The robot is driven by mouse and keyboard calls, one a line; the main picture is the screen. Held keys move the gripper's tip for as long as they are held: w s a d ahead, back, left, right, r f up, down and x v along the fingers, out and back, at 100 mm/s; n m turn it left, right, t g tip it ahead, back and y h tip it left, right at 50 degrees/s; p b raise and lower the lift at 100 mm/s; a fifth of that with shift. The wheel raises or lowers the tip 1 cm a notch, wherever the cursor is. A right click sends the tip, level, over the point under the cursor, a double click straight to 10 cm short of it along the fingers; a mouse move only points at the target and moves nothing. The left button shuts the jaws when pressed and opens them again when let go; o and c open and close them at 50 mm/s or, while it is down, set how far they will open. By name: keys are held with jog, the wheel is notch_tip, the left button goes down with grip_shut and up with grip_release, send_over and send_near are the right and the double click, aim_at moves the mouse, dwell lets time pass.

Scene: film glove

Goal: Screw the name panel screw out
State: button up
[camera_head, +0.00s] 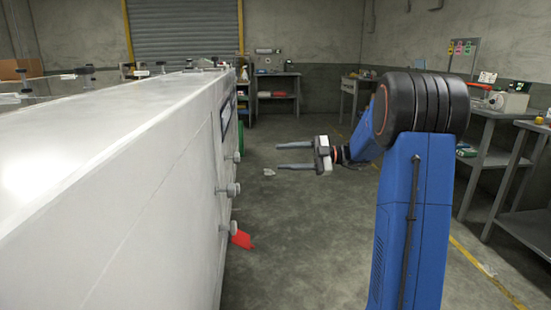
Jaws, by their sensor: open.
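A large white machine (150,160) fills the left side. Its side face, seen at a steep angle, carries several grey screws with round heads: an upper one (236,157), a middle one (233,189) and a lower one (232,228). A dark-framed plate (227,111) sits higher on the same face. I cannot tell which screw is the name panel screw. My gripper (279,156) is open and empty, with its two grey fingers pointing left at the machine. It is to the right of the upper screw, apart from it.
A red object (241,239) shows beside the machine below the lower screw. A small pale object (269,172) appears below my fingertips, possibly on the floor. Grey benches (490,150) line the right wall. The concrete floor (310,250) between is mostly clear.

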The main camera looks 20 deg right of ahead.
jog(key=shift+s+d, duration=0.1)
jog(key=shift+d, duration=0.15)
jog(key=m, duration=3.6)
send_near(237, 158)
jog(key=x, duration=0.3)
jog(key=w+x, duration=0.1)
jog(key=x, duration=0.6)
jog(key=shift+w+d+f, duration=0.15)
jog(key=shift+w+f, duration=0.2)
